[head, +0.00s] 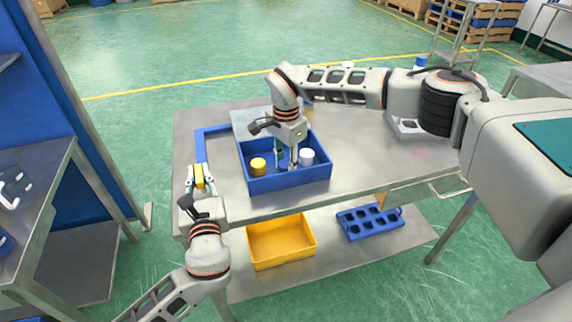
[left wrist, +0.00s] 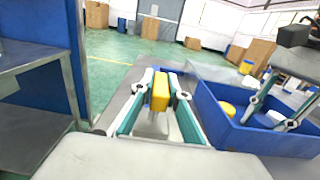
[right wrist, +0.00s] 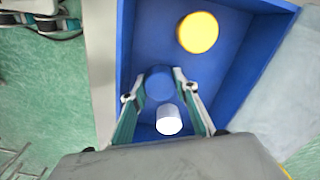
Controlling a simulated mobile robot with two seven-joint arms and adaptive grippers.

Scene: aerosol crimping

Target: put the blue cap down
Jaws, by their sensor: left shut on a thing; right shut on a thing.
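The blue cap (right wrist: 160,82) is between the fingertips of my right gripper (right wrist: 160,88), which is shut on it inside the blue bin (right wrist: 228,75). In the head view my right gripper (head: 287,163) reaches down into the bin (head: 292,181), and the cap is hard to make out there. Whether the cap touches the bin floor I cannot tell. My left gripper (head: 199,180) is shut on a yellow block (left wrist: 160,91), which it holds up left of the bin.
In the bin are a yellow cap (head: 258,167) and a white cap (head: 307,157), which is close to my right gripper. The steel table (head: 350,170) has free room right of the bin. A yellow tray (head: 281,241) and a blue holder (head: 370,222) are on the lower shelf.

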